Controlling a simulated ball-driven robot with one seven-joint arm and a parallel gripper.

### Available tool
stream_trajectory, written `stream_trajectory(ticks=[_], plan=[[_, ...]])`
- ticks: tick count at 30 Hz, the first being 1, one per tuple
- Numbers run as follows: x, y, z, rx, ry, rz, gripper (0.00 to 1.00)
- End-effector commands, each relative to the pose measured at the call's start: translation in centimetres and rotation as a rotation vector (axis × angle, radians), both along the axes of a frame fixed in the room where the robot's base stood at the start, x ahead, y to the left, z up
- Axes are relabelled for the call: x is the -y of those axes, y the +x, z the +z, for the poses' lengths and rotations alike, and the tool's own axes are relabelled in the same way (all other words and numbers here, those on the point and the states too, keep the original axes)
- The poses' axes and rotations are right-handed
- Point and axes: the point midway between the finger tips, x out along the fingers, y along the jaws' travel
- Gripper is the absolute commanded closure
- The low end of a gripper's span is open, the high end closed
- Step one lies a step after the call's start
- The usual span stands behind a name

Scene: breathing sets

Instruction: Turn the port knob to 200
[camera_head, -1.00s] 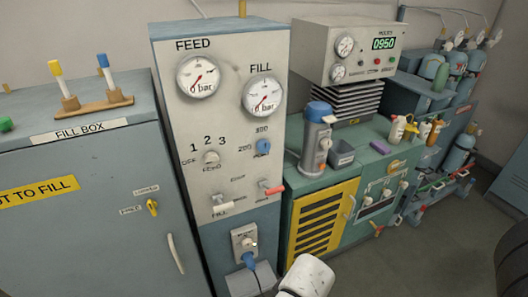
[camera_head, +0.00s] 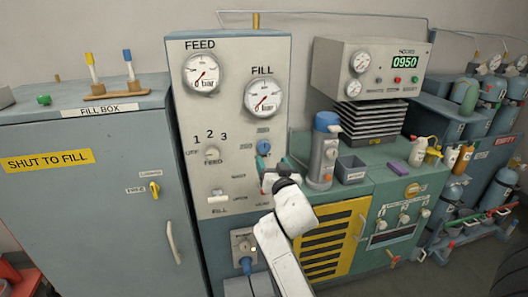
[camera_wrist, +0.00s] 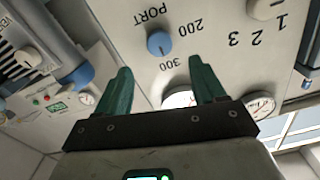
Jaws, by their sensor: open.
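The port knob (camera_head: 264,147) is a small blue knob on the pale panel front, below the FILL gauge. In the wrist view the knob (camera_wrist: 160,43) appears with inverted labels PORT, 200 and 300 around it. A small pale mark shows on its side towards 300, but its exact setting is hard to read. My gripper (camera_head: 276,165) is in front of the panel, just below the knob in the head view. In the wrist view my gripper (camera_wrist: 160,72) has its green fingers apart, empty, with the knob in line with the gap beyond the tips.
The feed selector knob (camera_head: 212,154), marked 1, 2, 3, is left of the port knob. A fill lever (camera_head: 219,193) sits lower on the panel. A blue-topped grey flask (camera_head: 323,150) stands on the green bench at right, beside a grey bin (camera_head: 350,168).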

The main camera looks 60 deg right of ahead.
Motion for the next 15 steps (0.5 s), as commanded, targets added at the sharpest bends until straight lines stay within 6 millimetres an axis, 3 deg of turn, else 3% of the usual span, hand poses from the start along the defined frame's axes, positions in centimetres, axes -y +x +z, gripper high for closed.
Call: stream_trajectory(ticks=[9, 15], plan=[[4.4, 3.7, 0.3, 0.000, 0.002, -0.002, 0.31], [6.2, 5.3, 0.1, -0.001, 0.001, 0.000, 0.31]])
